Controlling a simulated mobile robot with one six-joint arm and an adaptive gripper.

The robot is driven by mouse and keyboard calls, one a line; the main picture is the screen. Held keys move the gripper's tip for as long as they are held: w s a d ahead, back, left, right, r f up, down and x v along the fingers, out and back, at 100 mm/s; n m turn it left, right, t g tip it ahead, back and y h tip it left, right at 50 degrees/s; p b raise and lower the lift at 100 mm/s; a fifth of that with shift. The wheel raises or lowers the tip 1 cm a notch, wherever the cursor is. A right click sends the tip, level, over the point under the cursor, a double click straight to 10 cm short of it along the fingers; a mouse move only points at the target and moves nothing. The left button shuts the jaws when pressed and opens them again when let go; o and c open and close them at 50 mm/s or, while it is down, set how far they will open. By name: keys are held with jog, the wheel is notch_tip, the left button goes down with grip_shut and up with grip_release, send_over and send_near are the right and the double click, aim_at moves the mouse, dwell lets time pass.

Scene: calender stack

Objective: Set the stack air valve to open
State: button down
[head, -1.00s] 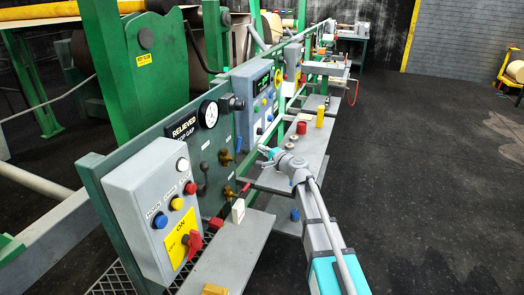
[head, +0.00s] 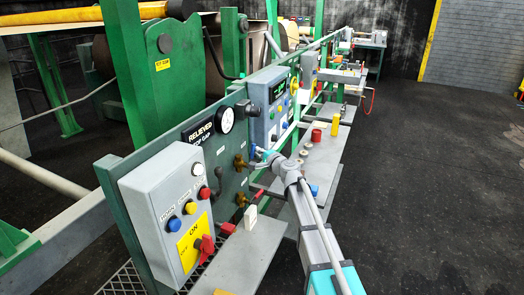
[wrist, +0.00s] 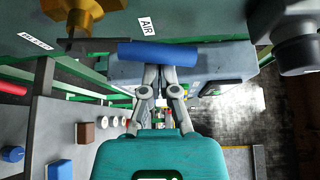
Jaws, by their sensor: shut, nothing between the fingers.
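The stack air valve shows in the wrist view as a brass body (wrist: 82,14) with a blue lever handle (wrist: 165,54), beside a white "AIR" label (wrist: 147,25). The blue sleeve lies across the picture above my fingertips. In the head view the brass valve (head: 240,161) is on the green panel. My gripper (wrist: 160,74) is shut and empty, its fingertips at the blue sleeve's lower edge; I cannot tell whether they touch it. In the head view my gripper (head: 259,152) is close to the panel beside the valve and hides part of the handle.
A second brass valve (head: 241,199) with a red handle sits below. A grey button box (head: 165,215) with a red switch stands at the near left. A dark round fitting (wrist: 295,42) is at the wrist view's upper right. A grey shelf (head: 245,250) runs below; the floor at right is clear.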

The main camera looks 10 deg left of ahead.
jog(key=shift+s+a, duration=0.15)
jog(key=shift+s, duration=0.1)
jog(key=shift+s+a, duration=0.25)
jog(key=shift+s, duration=0.25)
dwell(0.3)
jog(key=s+d, duration=0.4)
jog(key=d, duration=0.4)
jog(key=shift+d, duration=0.4)
dwell(0.4)
